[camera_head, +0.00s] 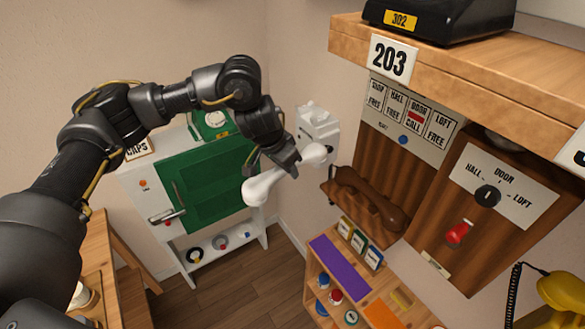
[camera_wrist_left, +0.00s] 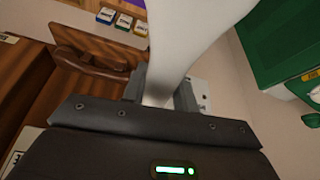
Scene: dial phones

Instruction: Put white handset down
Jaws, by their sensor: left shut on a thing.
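The white handset (camera_head: 262,188) is in the grip of my left gripper (camera_head: 288,166), held in the air near the corner of the room. Its one end points down to the left and its other end (camera_head: 315,153) is by the white wall phone (camera_head: 318,122). I cannot tell whether that end touches the phone. In the left wrist view the handset (camera_wrist_left: 178,38) runs up from between the fingers of the left gripper (camera_wrist_left: 160,95). My right gripper is in neither view.
A brown handset (camera_head: 368,200) lies on a wooden shelf right of the white phone. A white and green cabinet (camera_head: 200,183) stands behind the left gripper. A wooden shelf unit (camera_head: 340,262) with small items is below. A wooden ledge with a 203 sign (camera_head: 391,58) juts out at upper right.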

